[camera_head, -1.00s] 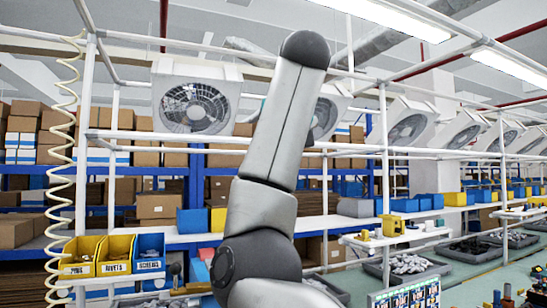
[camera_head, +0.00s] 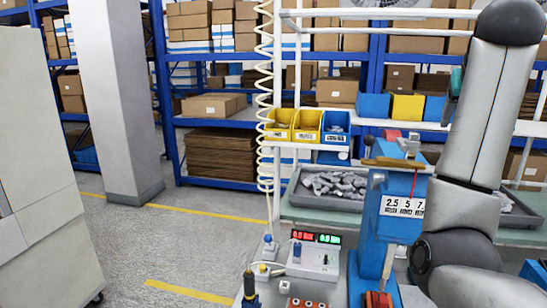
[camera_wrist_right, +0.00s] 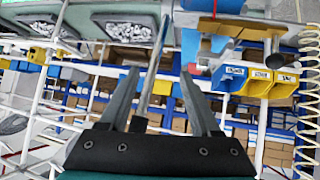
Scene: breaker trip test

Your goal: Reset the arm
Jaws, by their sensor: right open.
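My right arm (camera_head: 485,110) stands raised at the right of the head view, its elbow near the top edge. In the right wrist view my right gripper (camera_wrist_right: 158,72) is open, its two dark fingers apart. Nothing is gripped between them; shelves and a pale post show beyond. In the head view the right gripper is hidden or cannot be made out. My left arm and gripper are not in view.
A blue test stand (camera_head: 393,215) with a number scale stands close to my right arm. A control box (camera_head: 313,258) with red and green displays sits left of it. Yellow and blue bins (camera_head: 307,125) are behind. Open floor (camera_head: 190,240) lies left, beside a pale cabinet (camera_head: 45,190).

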